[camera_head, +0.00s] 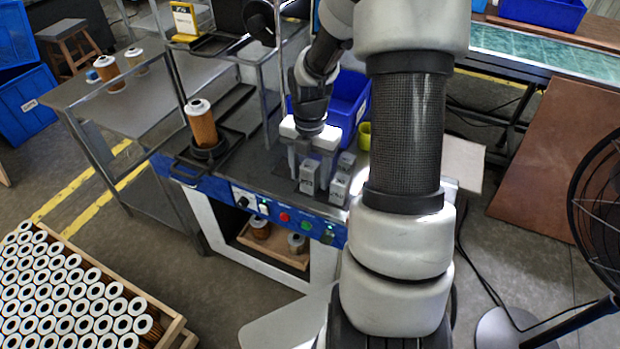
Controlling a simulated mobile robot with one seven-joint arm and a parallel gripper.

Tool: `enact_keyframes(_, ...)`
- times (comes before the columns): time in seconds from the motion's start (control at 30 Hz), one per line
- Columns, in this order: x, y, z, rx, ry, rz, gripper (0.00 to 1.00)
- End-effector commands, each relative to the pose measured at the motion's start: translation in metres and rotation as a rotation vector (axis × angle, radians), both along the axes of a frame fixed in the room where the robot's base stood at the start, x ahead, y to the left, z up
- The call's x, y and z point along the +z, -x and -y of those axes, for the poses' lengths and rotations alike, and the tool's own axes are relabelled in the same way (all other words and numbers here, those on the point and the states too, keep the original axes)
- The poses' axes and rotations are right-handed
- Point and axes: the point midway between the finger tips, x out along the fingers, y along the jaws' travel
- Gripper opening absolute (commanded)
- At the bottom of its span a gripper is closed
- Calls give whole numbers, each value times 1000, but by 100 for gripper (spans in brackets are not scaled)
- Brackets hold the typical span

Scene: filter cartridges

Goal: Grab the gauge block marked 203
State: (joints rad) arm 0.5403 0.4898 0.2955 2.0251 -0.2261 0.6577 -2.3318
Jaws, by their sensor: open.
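Several small grey metal blocks stand close together on the workbench under my arm. One block (308,182) is at the front left, a second block (340,188) is at the front right, and a third block (347,159) is behind. Dark marks show on the front blocks, but they are too small to read, so I cannot tell which is 203. My gripper (309,170) points down over the front left block, with its fingers apart. It looks empty. I cannot tell whether the fingers touch any block.
A blue bin (350,98) and a yellow ring-shaped object (365,135) are behind the blocks. An orange filter cartridge (201,126) stands on a black fixture to the left. Buttons line the bench's blue front edge (275,214). A fan (600,200) stands at the right.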

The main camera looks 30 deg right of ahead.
Motion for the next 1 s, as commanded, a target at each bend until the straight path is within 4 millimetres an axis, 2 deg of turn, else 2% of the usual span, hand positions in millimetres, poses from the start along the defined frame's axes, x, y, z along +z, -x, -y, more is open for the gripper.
enact_keyframes(0.03, -11, 1, 0, 0, -1, -3, 53)
enact_keyframes(0.1, -17, 0, -1, 0, -1, -2, 53)
enact_keyframes(0.33, -18, 0, 0, -1, 0, 1, 53)
enact_keyframes(0.6, -18, 0, 0, -1, 0, 1, 8)
enact_keyframes(0.67, -18, 0, 0, -1, 0, 1, 0)
enact_keyframes(0.87, -17, -1, 0, -1, 1, 2, 0)
enact_keyframes(1.0, -6, -1, 1, -1, 1, 3, 0)
